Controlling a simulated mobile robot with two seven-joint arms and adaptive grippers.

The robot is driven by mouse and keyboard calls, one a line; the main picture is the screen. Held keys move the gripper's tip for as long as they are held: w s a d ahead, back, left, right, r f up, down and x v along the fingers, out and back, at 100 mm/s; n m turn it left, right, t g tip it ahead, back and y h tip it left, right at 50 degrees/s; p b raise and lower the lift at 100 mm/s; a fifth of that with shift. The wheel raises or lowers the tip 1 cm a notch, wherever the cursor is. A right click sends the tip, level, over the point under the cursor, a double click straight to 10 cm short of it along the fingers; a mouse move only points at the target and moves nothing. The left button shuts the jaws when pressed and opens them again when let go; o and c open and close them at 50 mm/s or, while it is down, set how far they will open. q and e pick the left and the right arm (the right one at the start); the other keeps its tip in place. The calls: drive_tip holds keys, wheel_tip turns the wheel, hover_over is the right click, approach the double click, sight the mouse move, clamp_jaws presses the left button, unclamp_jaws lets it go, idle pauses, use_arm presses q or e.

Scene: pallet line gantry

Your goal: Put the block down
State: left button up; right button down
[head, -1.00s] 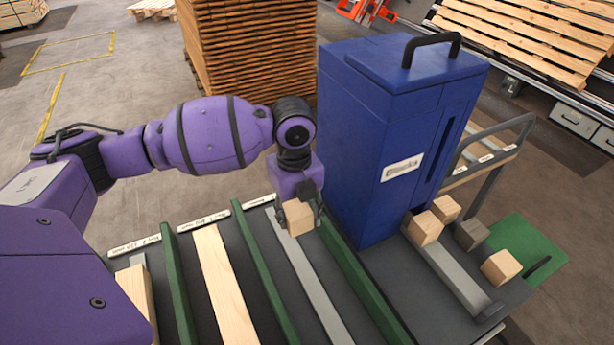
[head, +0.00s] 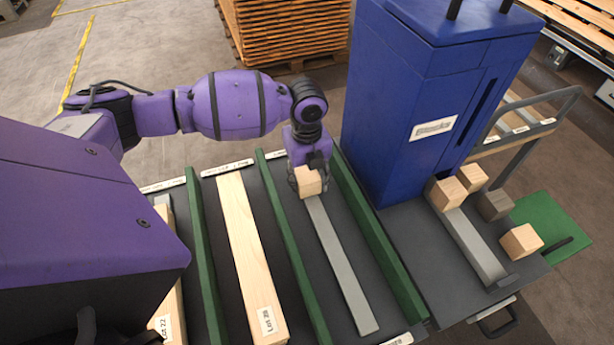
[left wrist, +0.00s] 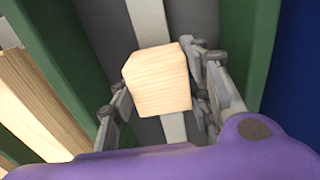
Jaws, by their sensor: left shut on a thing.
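A light wooden block (head: 309,182) is held in my left gripper (head: 306,178), over the far end of a grey bar (head: 338,262) in the lane between two green rails. In the left wrist view the block (left wrist: 158,80) sits between both fingers (left wrist: 165,92), with the grey bar (left wrist: 173,127) passing beneath it. I cannot tell whether the block touches the bar. My right gripper is not in view.
A blue cabinet (head: 400,110) stands close on the right of the lane. Several blocks, one of them the wooden block (head: 521,241), lie farther right around another grey bar (head: 468,245). A long plank (head: 245,250) lies left of a green rail (head: 290,240).

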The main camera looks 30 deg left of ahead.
sight(307, 175)
use_arm(q)
drive_tip(key=shift+f, duration=0.15)
drive_tip(key=o, duration=1.2)
wheel_tip(307, 175, up, 12)
drive_tip(key=shift+r, duration=0.15)
